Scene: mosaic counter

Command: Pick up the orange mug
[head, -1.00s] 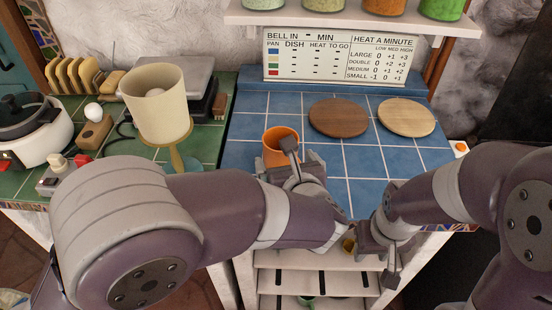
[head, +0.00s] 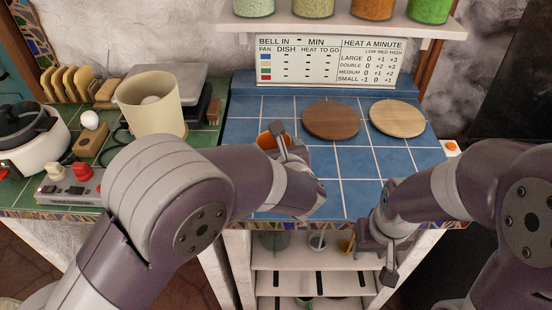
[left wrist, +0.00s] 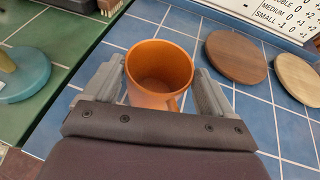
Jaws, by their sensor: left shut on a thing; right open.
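The orange mug (left wrist: 155,92) stands upright between the two fingers of my left gripper (left wrist: 158,88) in the left wrist view, its open rim facing up. In the head view only part of the orange mug (head: 268,140) shows, because my left gripper (head: 284,138) and arm cover the rest. The left gripper is shut on the mug. It is over the blue tiles; I cannot tell whether the mug touches them. My right gripper (head: 388,262) is open and empty, in front of the counter's edge at the right.
A dark round board (head: 331,120) and a light round board (head: 398,118) lie behind on the blue tiled counter (head: 360,165). A cream cylinder (head: 152,108), a white cooker (head: 36,140) and a switch box (head: 72,185) stand on the green tiles. Shelves (head: 310,258) are below.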

